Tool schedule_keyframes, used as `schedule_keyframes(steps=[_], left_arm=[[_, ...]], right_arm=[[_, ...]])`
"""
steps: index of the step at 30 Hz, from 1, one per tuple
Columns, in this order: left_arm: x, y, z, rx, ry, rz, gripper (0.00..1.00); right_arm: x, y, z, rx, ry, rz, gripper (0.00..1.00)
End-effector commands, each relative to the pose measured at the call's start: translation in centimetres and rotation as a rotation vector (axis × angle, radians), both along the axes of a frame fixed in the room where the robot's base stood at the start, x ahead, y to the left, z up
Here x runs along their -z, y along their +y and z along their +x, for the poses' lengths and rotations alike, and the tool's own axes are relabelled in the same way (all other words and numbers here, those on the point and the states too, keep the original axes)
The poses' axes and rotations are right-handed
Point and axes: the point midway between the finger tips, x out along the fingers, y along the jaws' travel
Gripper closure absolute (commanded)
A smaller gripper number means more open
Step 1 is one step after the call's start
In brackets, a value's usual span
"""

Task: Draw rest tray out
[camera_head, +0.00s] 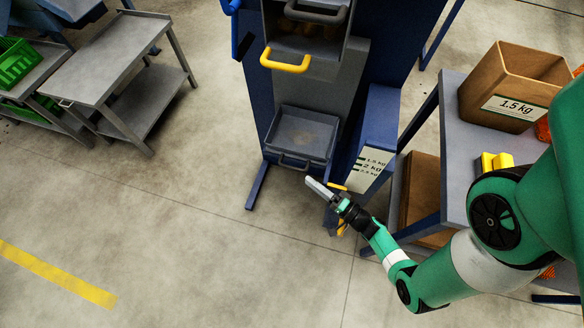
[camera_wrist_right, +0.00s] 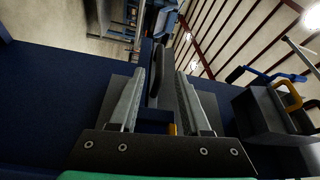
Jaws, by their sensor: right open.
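The grey rest tray (camera_head: 300,150) sits low in the blue machine (camera_head: 378,125), with its dark handle (camera_head: 294,164) facing the front. My right gripper (camera_head: 325,187) is just in front of the tray, a little to the right of the handle, and looks empty. In the right wrist view its two fingers (camera_wrist_right: 160,76) stand apart. A dark rounded bar (camera_wrist_right: 157,72) shows between them, likely the tray handle; I cannot tell whether it lies within the jaws or beyond them. My left gripper is not in view.
Above the tray is a yellow handle (camera_head: 285,62). A blue side part with a weight label (camera_head: 365,168) is close to my right gripper. On the right stands a table (camera_head: 453,130) with a 1.5 kg box (camera_head: 510,90). A grey cart (camera_head: 118,55) stands left. The floor in front is clear.

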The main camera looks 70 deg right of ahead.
Motion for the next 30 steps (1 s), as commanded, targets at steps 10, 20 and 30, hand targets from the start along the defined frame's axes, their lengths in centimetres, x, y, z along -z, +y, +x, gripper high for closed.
schedule_keyframes(steps=[10, 20, 30], left_arm=[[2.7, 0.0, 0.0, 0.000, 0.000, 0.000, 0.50], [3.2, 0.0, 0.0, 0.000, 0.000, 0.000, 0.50], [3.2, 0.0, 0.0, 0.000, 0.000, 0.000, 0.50]], right_arm=[[-0.2, -2.1, 6.2, -0.005, -0.004, -0.004, 0.53], [-0.6, -2.9, 8.1, 0.002, 0.000, -0.001, 0.53], [-0.6, -2.9, 8.1, 0.002, -0.001, -0.002, 0.89]])
